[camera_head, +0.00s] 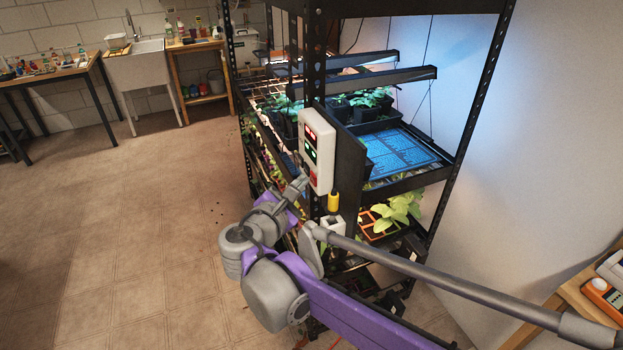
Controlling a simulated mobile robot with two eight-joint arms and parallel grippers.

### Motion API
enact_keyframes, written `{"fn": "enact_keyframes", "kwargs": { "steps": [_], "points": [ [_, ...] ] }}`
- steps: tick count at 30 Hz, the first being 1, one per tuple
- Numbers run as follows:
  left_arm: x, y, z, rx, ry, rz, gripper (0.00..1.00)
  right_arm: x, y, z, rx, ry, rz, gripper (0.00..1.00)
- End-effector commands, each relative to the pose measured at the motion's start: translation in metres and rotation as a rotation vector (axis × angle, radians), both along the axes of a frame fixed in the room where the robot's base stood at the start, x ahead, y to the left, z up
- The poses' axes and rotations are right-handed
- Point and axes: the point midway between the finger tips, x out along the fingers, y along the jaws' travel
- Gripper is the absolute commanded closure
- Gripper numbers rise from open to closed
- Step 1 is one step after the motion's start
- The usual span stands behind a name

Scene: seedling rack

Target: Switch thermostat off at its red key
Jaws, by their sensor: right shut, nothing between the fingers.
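The thermostat (319,150) is a white upright box with a red display and green marks on its left-facing front. It is fixed at the front post of the rack. Its red key (313,176) shows low on that front. My right gripper (302,180) is shut and empty, with its tip close to the red key, just left of it. I cannot tell whether the tip touches the key. My left gripper is not in view.
The black rack (441,181) holds seedlings, a blue-lit tray (398,152) and lamp bars. A yellow object (333,202) hangs below the thermostat. A wooden table (592,300) stands at the lower right. The tiled floor (110,230) on the left is clear.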

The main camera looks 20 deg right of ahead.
Motion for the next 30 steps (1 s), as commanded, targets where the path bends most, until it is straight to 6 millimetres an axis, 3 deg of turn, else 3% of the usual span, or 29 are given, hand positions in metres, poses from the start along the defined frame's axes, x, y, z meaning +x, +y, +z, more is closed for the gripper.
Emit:
{"fn": "enact_keyframes", "kwargs": {
  "steps": [14, 30],
  "points": [
    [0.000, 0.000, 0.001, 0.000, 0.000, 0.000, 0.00, 0.000, 0.011, 0.000, 0.001, 0.000, 0.003, 1.00],
    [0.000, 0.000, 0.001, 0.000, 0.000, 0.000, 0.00, -0.002, 0.062, 0.000, 0.001, 0.000, 0.003, 1.00]
  ]
}}
